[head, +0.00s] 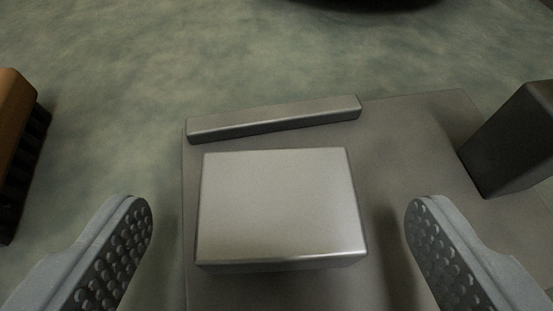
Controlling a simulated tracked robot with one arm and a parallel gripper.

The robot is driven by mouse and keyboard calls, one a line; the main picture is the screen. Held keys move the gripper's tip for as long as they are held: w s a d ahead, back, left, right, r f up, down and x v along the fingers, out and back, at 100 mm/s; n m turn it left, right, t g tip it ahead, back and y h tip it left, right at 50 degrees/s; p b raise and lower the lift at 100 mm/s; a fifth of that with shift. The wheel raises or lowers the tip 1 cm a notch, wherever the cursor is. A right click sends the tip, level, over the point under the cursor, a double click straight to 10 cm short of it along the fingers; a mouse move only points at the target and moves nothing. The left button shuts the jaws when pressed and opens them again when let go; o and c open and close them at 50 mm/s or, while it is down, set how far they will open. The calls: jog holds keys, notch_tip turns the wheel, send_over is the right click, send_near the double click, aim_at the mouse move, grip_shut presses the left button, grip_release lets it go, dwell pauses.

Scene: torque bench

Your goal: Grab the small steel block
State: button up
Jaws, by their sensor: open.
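The small steel block (278,203) is a light grey box with a flat top, in the lower middle of the head view. It rests on a darker grey plate (400,150). My gripper (278,222) is open, with one dimpled fingertip to the left of the block and one to the right. Both fingers are apart from the block, with a gap on each side. The block's lower sides are mostly hidden from this angle.
A long thin grey bar (275,118) lies on the plate just behind the block. A dark block (513,140) stands at the right. A brown and black object (18,140) is at the left edge. The mottled green surface (200,50) behind is mostly clear, with a dark shape at the top.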

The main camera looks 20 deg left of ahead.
aim_at(278, 210)
jog(key=shift+x, duration=1.15)
jog(key=shift+c, duration=0.3)
jog(key=c, duration=1.4)
